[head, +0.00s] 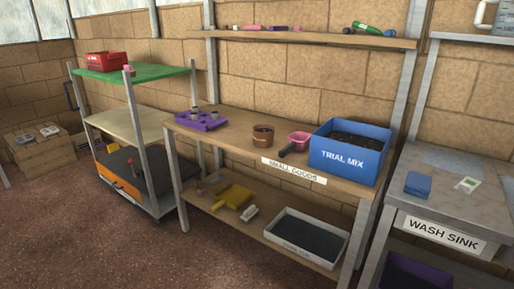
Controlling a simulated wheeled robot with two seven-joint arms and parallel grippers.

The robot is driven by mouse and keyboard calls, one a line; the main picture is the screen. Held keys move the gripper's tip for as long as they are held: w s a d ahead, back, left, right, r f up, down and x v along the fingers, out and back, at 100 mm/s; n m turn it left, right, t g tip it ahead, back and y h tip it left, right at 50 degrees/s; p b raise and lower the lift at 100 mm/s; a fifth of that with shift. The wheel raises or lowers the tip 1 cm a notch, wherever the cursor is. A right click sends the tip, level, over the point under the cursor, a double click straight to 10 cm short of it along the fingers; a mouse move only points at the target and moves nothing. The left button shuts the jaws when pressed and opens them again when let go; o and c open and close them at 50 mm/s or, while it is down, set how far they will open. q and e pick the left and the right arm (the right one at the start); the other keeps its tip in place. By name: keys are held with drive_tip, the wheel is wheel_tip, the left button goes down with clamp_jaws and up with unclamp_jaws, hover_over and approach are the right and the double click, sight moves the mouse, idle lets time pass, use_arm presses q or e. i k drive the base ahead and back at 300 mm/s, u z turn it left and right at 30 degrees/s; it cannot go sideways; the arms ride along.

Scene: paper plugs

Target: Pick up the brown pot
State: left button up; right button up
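The brown pot (263,135) stands upright on the upper wooden bench top (230,142), near its middle. It looks like a small round pot with a wide rim. A pink scoop (299,141) with a dark handle lies just to its right, apart from it. A purple tray (202,121) with small dark pots sits to its left. Neither of my grippers shows in the head view.
A blue bin (349,153) marked TRIAL MIX fills the bench's right end. A shelf (310,38) with small tools runs above. Below are a yellow dustpan (233,196) and a grey tray (306,239). A green-topped cart (133,72) stands left; floor in front is clear.

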sight(263, 134)
drive_tip(key=u, duration=0.7)
drive_tip(key=i, duration=0.75)
drive_tip(key=u, duration=0.6)
drive_tip(key=i, duration=0.9)
drive_tip(key=z, duration=0.45)
